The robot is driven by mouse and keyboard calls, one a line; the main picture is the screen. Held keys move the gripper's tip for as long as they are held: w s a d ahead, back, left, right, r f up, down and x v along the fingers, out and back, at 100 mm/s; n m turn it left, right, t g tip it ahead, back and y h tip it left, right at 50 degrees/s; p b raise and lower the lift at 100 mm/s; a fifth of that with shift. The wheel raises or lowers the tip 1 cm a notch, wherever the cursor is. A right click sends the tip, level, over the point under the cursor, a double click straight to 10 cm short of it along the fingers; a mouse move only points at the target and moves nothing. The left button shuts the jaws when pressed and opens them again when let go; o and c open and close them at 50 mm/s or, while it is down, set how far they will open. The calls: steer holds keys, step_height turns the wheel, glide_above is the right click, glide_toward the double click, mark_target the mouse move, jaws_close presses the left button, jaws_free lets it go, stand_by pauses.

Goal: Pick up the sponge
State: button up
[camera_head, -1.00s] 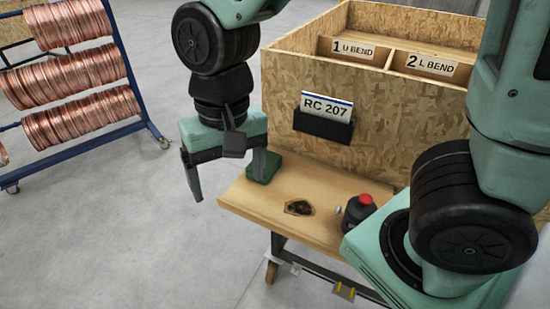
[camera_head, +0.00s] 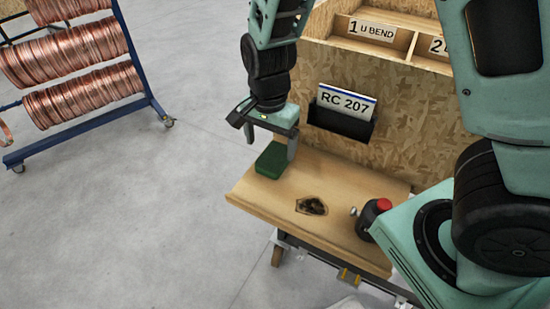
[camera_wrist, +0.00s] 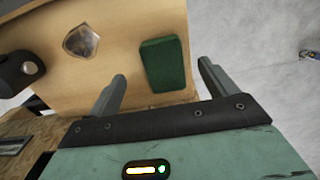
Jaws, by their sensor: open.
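The green sponge (camera_head: 273,160) lies on the left end of the wooden shelf (camera_head: 262,195) in the head view. My gripper (camera_head: 270,148) is just above and beside it, pointing down. In the wrist view the sponge (camera_wrist: 165,64) shows whole, lying between the lines of my two open fingers (camera_wrist: 160,88) and a little ahead of them. The fingers hold nothing, and a gap shows between each finger and the sponge. The exact height of the fingertips above the shelf cannot be told.
A wooden crate wall with a label holder (camera_head: 341,118) rises behind. A rack of copper coils (camera_head: 85,95) stands at left on open floor.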

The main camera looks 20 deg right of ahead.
mark_target(269, 163)
steer(key=shift+a+f+p, duration=0.15)
steer(key=shift+f+p, duration=0.3)
steer(key=shift+f, duration=3)
steer(key=c, duration=1.1)
steer(key=shift+w+r, duration=0.1)
steer(key=shift+r, duration=0.05)
steer(key=shift+c, duration=0.2)
